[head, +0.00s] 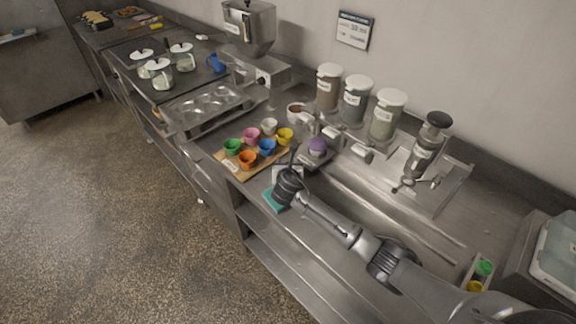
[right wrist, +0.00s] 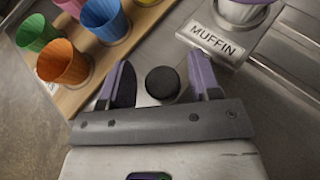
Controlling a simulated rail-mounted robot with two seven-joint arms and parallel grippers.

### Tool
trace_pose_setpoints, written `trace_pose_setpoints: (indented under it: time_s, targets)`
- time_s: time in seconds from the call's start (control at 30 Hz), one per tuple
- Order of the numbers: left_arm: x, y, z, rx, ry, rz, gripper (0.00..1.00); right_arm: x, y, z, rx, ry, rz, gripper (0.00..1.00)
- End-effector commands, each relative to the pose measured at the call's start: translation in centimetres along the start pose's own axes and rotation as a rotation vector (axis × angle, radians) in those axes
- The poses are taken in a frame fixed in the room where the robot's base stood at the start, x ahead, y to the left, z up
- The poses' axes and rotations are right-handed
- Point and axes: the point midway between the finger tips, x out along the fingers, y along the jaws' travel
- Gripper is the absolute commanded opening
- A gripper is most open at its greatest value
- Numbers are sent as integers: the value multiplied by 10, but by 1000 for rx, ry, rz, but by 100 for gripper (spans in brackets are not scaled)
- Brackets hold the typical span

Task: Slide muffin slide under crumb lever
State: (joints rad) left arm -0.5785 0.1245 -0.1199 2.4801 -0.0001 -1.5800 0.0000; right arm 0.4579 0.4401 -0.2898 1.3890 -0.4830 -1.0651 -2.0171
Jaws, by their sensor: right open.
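The muffin slide (right wrist: 220,47) is a metal plate labelled MUFFIN, carrying a metal cup with a purple case. In the head view the purple muffin cup (head: 317,147) stands on the counter, just right of the cup board. My right gripper (right wrist: 160,66) is open, its two fingers on either side of a round black knob (right wrist: 162,82) without visible contact. In the head view the right gripper (head: 291,165) is left of the muffin cup and partly hides the slide. Metal cylinders (head: 360,152) project below the jars; I cannot tell which is the crumb lever. My left gripper is not in view.
A wooden board (head: 235,168) with several coloured cups lies close left of the gripper. Labelled jars (head: 356,100) stand behind along the wall. A dispenser (head: 425,150) stands to the right. A teal item (head: 274,200) lies at the counter's front, partly covered.

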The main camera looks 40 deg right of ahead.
Motion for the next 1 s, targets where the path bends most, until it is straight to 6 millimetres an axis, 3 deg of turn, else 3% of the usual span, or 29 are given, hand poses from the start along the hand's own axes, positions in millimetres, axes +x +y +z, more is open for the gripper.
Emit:
trace_pose_setpoints:
  time_s: [0.27, 0.7, 1.0]
  targets:
    - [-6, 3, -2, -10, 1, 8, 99, -19, 0, 2, -1, -1, 2, 57]
    - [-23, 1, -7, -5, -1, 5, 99, -103, 0, 1, 0, 0, 3, 57]
    - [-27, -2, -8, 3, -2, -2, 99, -134, 0, 0, -1, 1, 0, 57]
